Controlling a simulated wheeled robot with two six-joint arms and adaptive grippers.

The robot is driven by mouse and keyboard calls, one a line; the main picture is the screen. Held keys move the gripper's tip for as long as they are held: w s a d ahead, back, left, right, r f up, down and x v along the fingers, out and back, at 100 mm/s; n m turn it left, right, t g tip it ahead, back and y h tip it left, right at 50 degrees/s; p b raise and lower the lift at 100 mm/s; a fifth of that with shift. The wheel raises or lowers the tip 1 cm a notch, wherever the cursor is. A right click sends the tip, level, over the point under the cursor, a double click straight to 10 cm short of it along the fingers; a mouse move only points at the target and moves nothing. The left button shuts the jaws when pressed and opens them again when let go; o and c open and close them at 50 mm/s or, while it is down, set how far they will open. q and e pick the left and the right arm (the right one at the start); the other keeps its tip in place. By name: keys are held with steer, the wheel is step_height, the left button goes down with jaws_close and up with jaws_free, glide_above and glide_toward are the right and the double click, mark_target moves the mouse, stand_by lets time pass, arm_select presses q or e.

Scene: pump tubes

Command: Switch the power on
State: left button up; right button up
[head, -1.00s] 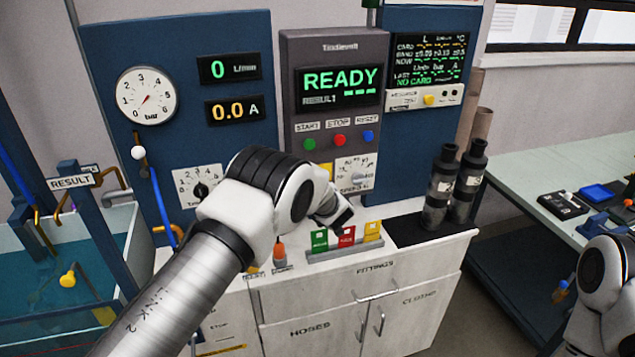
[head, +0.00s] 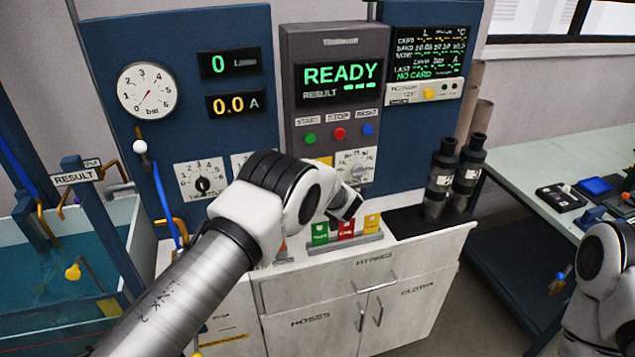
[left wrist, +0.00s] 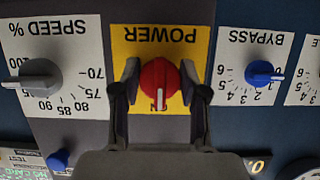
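The red POWER knob (left wrist: 158,80) sits on a yellow plate (left wrist: 200,42) in the left wrist view, which shows the panel upside down. Its white mark points at the word ON. My left gripper (left wrist: 160,78) has one finger on each side of the knob, apart; I cannot tell whether they touch it. In the head view my left arm hides the knob and the fingertips; only a bit of the yellow plate (head: 325,160) shows. The screen (head: 340,80) reads READY. My right gripper is out of view.
The SPEED knob (left wrist: 38,75) and blue BYPASS knob (left wrist: 260,73) flank the POWER plate. Coloured cards (head: 346,228) stand on the counter below. Dark cylinders (head: 440,180) stand to the right, and a water tank (head: 125,215) is at the left.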

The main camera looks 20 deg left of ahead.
arm_select(q)
steer(key=o, duration=0.4)
steer(key=v, duration=0.8)
steer(key=s+a+f+m+g+h+b, duration=0.2)
steer(key=s+a+f+g, duration=0.15)
steer(key=s+f, duration=0.9)
steer(key=s+a+f+m+g+h+b, duration=0.25)
steer(key=s+a+f, duration=0.25)
steer(key=s+f, duration=0.7)
steer(key=s+d+f+m+g+h, duration=0.1)
steer(key=s+f+g, duration=0.1)
steer(key=s, duration=1)
steer(key=s+d+f+g+h+b, duration=0.1)
steer(key=s+d+f+g+h, duration=0.1)
steer(key=s, duration=1.1)
steer(key=shift+s+f+m+g, duration=0.3)
steer(key=shift+f+m+g, duration=0.1)
steer(key=shift+g, duration=0.2)
